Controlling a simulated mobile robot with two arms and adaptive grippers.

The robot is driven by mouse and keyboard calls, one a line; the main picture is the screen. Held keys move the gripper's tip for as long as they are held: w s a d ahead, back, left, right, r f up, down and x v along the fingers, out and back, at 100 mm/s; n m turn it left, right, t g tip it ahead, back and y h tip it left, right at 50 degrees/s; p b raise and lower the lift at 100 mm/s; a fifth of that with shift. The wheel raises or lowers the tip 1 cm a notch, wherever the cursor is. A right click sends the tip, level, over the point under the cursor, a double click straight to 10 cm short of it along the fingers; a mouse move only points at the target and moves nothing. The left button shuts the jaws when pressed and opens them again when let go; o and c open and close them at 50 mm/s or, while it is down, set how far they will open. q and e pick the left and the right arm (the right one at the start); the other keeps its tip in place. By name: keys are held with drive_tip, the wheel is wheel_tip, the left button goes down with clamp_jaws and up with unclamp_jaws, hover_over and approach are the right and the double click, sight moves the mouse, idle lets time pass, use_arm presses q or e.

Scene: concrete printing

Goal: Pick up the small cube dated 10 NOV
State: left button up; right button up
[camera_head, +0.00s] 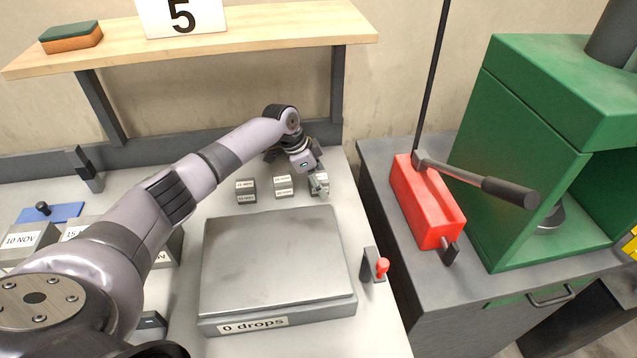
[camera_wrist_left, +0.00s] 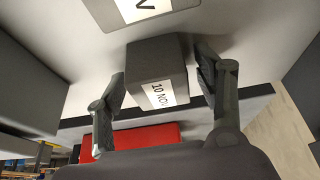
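The small grey cube labelled 10 NOV (camera_wrist_left: 155,75) sits between the two fingers of my left gripper (camera_wrist_left: 162,88) in the left wrist view. A narrow gap seems to show beside the cube, so the fingers look parted around it. In the head view my left gripper (camera_head: 317,178) is at the rightmost small cube (camera_head: 322,190), at the back of the bench, and partly covers it. Two more small labelled cubes, one on the left (camera_head: 246,192) and one in the middle (camera_head: 283,188), stand beside it. My right gripper is not in view.
A metal plate marked 0 drops (camera_head: 275,262) lies in front of the cubes. Larger labelled blocks (camera_head: 28,240) stand at the left. A wooden shelf (camera_head: 270,25) runs above the back. A red hand pump (camera_head: 425,200) and green press (camera_head: 510,110) are at the right.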

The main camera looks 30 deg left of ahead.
use_arm(q)
drive_tip(key=c, duration=1.3)
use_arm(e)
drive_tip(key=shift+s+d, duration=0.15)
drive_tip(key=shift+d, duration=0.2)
use_arm(q)
drive_tip(key=shift+r, duration=0.15)
drive_tip(key=shift+c, duration=0.2)
